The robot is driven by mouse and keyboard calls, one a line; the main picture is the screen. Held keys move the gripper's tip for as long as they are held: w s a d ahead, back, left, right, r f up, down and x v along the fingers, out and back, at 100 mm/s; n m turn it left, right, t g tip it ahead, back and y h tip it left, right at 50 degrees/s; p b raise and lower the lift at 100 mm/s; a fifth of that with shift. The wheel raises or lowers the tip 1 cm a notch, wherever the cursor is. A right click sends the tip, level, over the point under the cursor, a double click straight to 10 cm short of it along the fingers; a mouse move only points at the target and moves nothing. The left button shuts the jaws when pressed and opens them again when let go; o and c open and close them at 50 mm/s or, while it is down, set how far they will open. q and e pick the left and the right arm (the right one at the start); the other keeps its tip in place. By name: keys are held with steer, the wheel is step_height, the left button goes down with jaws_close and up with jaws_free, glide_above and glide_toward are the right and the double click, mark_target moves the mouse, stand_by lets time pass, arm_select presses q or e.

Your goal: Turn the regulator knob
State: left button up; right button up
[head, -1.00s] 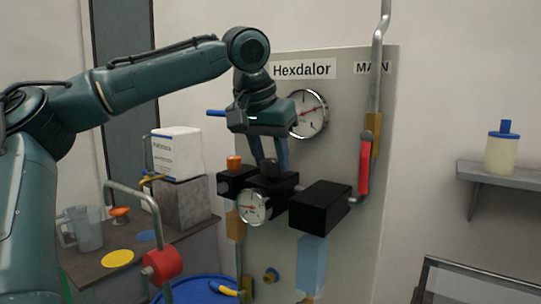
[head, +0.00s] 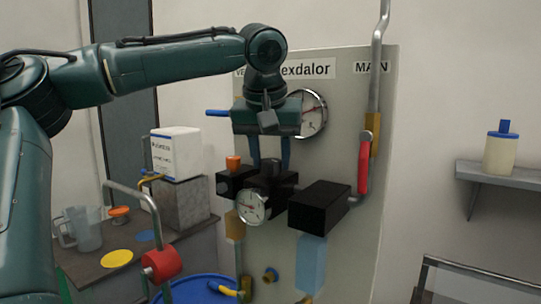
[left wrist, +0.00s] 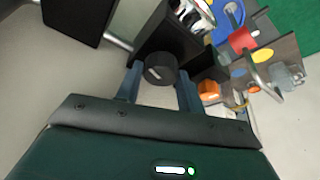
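The regulator knob (head: 271,166) is a dark round knob on top of the middle black block on the grey panel. In the left wrist view the knob (left wrist: 160,69) shows a light mark on its face. My left gripper (head: 271,163) points down over it, with one blue finger on each side. In the left wrist view the fingers of my left gripper (left wrist: 160,76) straddle the knob with narrow gaps, so it looks open. A round gauge (head: 252,207) sits on the front of the knob's block. My right gripper is not in view.
A black box (head: 319,208) stands out to the right of the knob, and an orange cap (head: 233,163) is close on the left. A larger gauge (head: 313,114) is behind the gripper. A red lever (head: 364,166) hangs on the pipe at right.

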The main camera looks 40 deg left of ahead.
arm_select(q)
steer(key=o, duration=0.4)
steer(key=shift+r, duration=0.1)
steer(key=v, duration=1.3)
